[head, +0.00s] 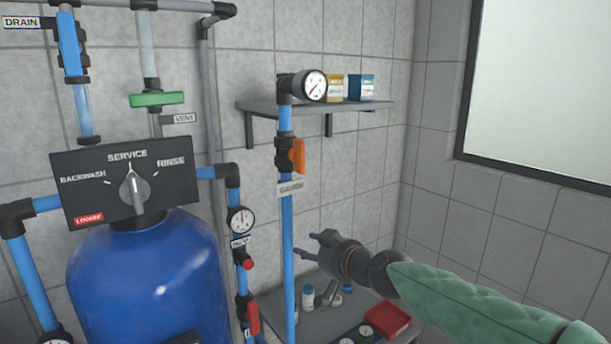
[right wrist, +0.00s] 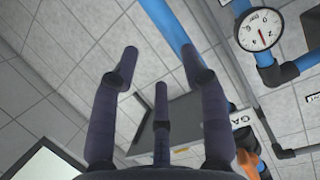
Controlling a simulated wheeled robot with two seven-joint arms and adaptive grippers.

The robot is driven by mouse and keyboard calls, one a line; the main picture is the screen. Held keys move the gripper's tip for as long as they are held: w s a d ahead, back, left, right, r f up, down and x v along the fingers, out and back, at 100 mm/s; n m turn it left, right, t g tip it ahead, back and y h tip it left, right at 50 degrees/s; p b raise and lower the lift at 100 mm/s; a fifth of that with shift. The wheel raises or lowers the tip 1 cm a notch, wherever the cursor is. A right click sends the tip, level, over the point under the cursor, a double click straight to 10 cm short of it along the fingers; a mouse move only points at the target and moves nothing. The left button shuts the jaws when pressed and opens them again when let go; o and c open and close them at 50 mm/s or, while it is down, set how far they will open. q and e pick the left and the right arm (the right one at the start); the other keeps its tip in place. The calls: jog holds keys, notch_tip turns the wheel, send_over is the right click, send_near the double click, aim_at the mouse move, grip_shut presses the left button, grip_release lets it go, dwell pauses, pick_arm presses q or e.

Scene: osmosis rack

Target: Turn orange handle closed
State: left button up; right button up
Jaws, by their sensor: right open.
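The orange handle (head: 298,156) sits on a black valve on the vertical blue pipe (head: 287,230), just above the GAUGE tag (head: 291,188). It stands upright, roughly along the pipe. In the right wrist view an orange piece (right wrist: 245,168), likely this handle, shows at the bottom edge, partly cut off. My right gripper (head: 309,248) is open and empty, below and to the right of the handle, apart from it, its fingers pointing left near the pipe. The right wrist view shows its three dark fingers (right wrist: 159,62) spread with nothing between them. My left gripper is not in view.
A pressure gauge (head: 314,86) tops the pipe, beside a wall shelf (head: 350,108) with small boxes. A blue tank (head: 150,270) and more pipes stand left. A low table (head: 270,305) holds bottles and a red tray (head: 386,319). The wall right of the handle is clear.

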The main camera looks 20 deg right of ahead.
aim_at(305, 154)
jog(key=s+d+r+n+t+y+p, duration=0.15)
jog(key=s+r, duration=0.25)
jog(key=r, duration=0.7)
jog(key=s+d+r+t, duration=0.15)
jog(key=s+r, duration=0.35)
jog(key=r, duration=0.6)
jog(key=x, duration=0.3)
jog(key=p+x, duration=0.1)
jog(key=x, duration=0.7)
jog(key=shift+s+a, duration=0.15)
jog(key=shift+a, duration=0.2)
grip_shut()
